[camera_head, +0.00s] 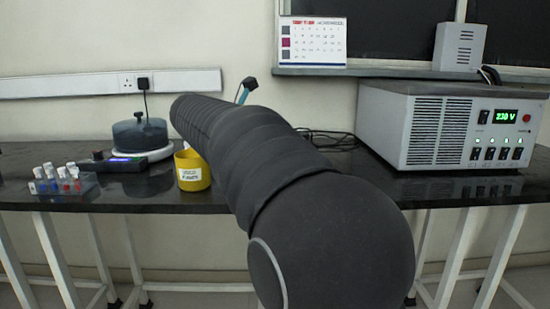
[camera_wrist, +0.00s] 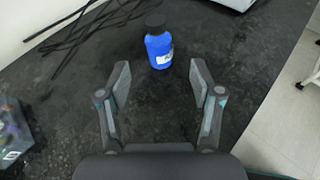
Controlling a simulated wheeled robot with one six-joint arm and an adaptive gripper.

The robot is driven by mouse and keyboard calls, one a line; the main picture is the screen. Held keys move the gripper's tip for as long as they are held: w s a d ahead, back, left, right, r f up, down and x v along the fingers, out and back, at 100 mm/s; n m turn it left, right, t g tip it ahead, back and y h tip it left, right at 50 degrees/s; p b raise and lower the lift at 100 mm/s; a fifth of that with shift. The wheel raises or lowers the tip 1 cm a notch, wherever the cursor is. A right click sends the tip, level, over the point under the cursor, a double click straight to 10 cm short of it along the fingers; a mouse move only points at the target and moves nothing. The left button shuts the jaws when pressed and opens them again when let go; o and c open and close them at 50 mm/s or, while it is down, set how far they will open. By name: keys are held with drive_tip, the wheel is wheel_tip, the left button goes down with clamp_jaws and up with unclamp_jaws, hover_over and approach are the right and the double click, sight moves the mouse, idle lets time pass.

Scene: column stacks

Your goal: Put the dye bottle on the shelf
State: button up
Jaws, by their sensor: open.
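The blue dye bottle (camera_wrist: 158,50) has a black cap and a white label. It stands upright on the dark bench in the wrist view, just beyond my fingertips and roughly midway between them. My gripper (camera_wrist: 160,78) is open and empty, not touching the bottle. In the head view my arm hides the bottle and most of my gripper; only a small dark and teal part shows past the arm. A narrow wall ledge (camera_head: 400,73), which may be the shelf, runs under the dark window panes at the upper right.
The black bench (camera_head: 110,200) holds a power unit (camera_head: 440,125), a yellow cup (camera_head: 192,172), a rack of small vials (camera_head: 62,182) and a stirrer with a dark vessel (camera_head: 140,135). Loose cables (camera_wrist: 85,28) lie left of the bottle. A grey box (camera_head: 460,46) stands on the ledge.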

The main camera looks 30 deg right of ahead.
drive_tip(key=shift+n, duration=0.3)
drive_tip(key=shift+w+r+b+x, duration=0.1)
drive_tip(key=shift+b+x, duration=0.05)
drive_tip(key=shift+x, duration=2.2)
drive_tip(key=shift+w+r+b+x, duration=0.15)
drive_tip(key=shift+b+x, duration=0.05)
drive_tip(key=shift+x, duration=2.2)
drive_tip(key=shift+w+r+b+x, duration=0.1)
drive_tip(key=shift+b+x, duration=0.05)
drive_tip(key=shift+x, duration=2.2)
clamp_jaws()
